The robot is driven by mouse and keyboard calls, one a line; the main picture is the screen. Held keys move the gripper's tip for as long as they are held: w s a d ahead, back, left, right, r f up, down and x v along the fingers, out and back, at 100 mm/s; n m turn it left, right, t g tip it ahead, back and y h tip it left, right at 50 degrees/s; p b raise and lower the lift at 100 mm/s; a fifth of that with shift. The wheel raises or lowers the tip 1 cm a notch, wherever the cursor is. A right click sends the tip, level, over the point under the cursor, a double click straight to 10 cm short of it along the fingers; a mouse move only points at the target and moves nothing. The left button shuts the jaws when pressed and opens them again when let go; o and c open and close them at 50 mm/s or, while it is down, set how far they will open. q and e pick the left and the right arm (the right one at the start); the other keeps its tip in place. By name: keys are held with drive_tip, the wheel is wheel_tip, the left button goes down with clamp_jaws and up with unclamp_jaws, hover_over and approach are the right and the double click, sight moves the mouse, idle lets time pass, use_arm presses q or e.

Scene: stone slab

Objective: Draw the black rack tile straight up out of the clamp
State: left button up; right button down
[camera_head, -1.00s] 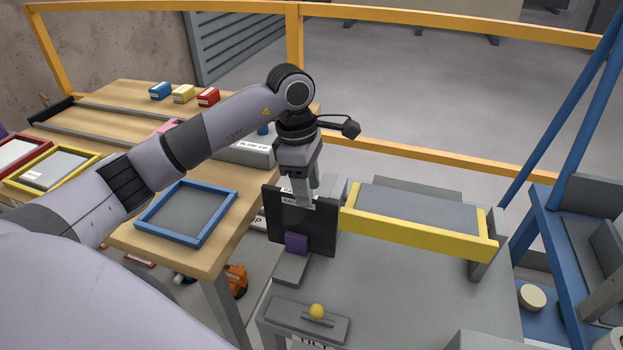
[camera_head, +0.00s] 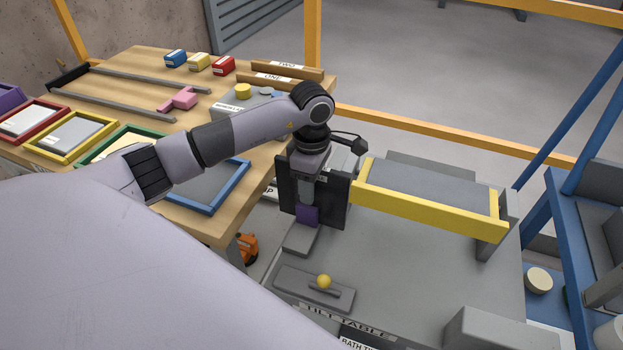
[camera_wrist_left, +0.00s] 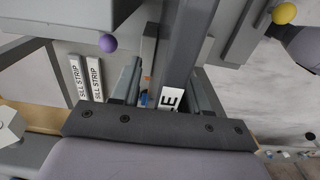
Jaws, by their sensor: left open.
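The black rack tile (camera_head: 335,201) stands upright behind a purple clamp pad (camera_head: 307,214) on the grey table. My left gripper (camera_head: 306,198) points down in front of the tile, its fingertips just above the pad and partly hiding the tile's face. In the left wrist view its two fingers (camera_wrist_left: 166,88) are apart. A dark grey slab with a white label ending in "E" (camera_wrist_left: 171,100) shows between them; I cannot tell whether it touches either finger. My right gripper is not in view.
A yellow-fronted grey tray (camera_head: 430,208) stands close right of the tile. The wooden table (camera_head: 222,228) with a blue frame (camera_head: 240,175) lies left.

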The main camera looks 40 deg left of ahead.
use_arm(q)
clamp_jaws()
drive_tip(key=shift+r, duration=0.1)
drive_tip(key=shift+r, duration=0.1)
drive_tip(key=shift+r+p, duration=2.3)
drive_tip(key=shift+r, duration=1.05)
